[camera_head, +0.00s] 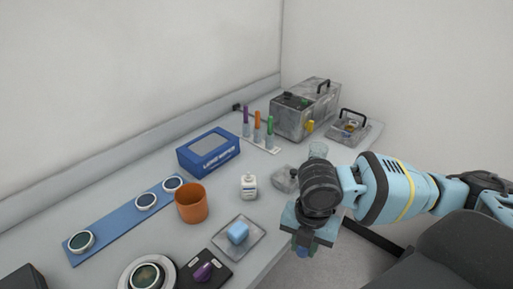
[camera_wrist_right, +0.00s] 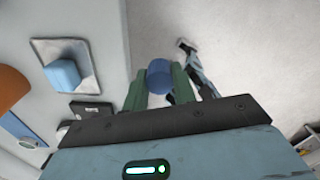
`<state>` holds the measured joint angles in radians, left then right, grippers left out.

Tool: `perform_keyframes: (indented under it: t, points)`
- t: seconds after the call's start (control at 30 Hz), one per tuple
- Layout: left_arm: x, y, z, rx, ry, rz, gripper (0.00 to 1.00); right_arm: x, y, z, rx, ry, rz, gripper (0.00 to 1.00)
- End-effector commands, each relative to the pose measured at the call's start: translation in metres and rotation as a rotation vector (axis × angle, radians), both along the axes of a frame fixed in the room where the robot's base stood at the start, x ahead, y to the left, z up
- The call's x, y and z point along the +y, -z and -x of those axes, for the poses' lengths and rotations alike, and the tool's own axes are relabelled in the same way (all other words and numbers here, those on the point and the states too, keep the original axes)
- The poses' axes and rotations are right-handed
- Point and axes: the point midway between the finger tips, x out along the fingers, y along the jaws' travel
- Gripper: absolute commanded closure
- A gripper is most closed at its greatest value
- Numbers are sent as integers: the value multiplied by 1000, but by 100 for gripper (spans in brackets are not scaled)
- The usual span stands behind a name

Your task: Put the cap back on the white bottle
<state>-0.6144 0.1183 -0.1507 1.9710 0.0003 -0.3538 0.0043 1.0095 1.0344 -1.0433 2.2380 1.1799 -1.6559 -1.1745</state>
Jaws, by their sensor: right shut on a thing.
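The white bottle (camera_head: 249,188) stands upright on the bench, in the middle of the head view. Its label faces me, and its top is too small to make out in detail. My right gripper (camera_head: 303,246) is to the right of the bottle and nearer me, out past the bench's front edge. In the right wrist view its green fingers (camera_wrist_right: 160,85) are shut on a round blue piece (camera_wrist_right: 159,76), which looks like the cap. The bottle does not show in the right wrist view. My left gripper is not in view.
A clear glass (camera_head: 318,150) and a small grey block (camera_head: 285,179) are to the right.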

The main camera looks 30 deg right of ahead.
Motion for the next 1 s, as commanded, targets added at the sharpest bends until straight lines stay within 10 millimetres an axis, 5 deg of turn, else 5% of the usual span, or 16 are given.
perform_keyframes:
  t: [1.0]
  points:
    - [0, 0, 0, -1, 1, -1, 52, 43, -41, -37, 15, 1872, 4, 94]
